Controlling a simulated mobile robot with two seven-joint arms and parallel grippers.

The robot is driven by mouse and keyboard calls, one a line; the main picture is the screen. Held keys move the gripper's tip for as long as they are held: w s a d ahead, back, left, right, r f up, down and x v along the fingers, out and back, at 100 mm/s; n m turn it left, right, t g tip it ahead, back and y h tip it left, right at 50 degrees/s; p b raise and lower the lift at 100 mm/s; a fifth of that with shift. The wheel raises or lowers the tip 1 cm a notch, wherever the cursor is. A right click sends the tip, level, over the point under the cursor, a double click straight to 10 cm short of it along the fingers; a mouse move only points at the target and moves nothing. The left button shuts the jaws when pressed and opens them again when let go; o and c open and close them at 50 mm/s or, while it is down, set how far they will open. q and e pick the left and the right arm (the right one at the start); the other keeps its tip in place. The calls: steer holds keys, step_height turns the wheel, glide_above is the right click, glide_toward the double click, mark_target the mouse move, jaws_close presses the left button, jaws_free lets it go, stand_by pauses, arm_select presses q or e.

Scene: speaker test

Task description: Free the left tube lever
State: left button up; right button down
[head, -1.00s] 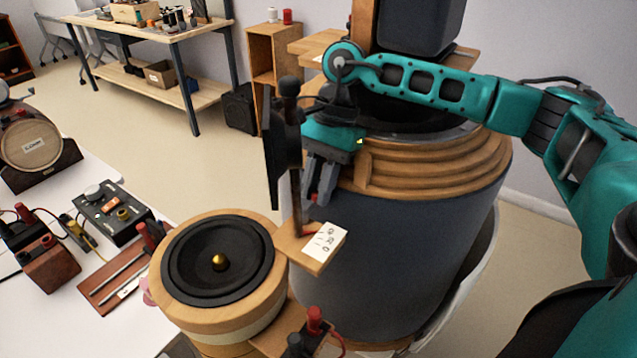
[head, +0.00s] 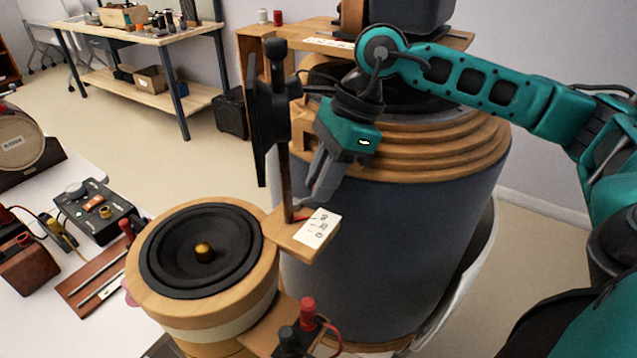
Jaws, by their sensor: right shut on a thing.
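A dark upright post with a round black knob and a flat black plate (head: 270,110) stands on a small wooden block (head: 294,243) beside the round speaker (head: 210,250). I cannot tell for sure which part is the left tube lever. My teal right gripper (head: 320,185) is just right of the post, its grey fingers pointing down and slightly left above the block. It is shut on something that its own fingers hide. A short red piece shows at the foot of the post. My left gripper is not in view.
A large dark drum with wooden rings (head: 400,230) stands close behind the right gripper. Red and black terminals (head: 308,315) stick up at the front. A black meter box (head: 95,212) and other parts lie on the white table at left. Open floor lies behind.

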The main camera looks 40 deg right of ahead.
arm_select(q)
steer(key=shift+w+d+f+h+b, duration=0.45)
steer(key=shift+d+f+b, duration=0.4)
steer(key=shift+b, duration=0.9)
arm_select(e)
steer(key=shift+s+a+m+t+h, duration=0.25)
steer(key=shift+s+m+t, duration=0.1)
steer(key=shift+m, duration=0.75)
steer(key=shift+s+a+m+t+h, duration=0.2)
steer(key=shift+s+m+t, duration=0.2)
steer(key=shift+m, duration=0.7)
steer(key=shift+s+a+m+t+h, duration=0.25)
steer(key=shift+s+m+t, duration=0.1)
steer(key=shift+m, duration=0.75)
steer(key=c, duration=1)
jaws_free()
steer(key=shift+c, duration=0.2)
steer(key=shift+r, duration=0.1)
arm_select(q)
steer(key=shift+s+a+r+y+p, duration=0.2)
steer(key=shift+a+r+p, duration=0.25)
steer(key=shift+p, duration=0.65)
arm_select(e)
steer(key=v, duration=1.2)
steer(key=shift+s+r, duration=0.15)
steer(key=shift+r, duration=0.2)
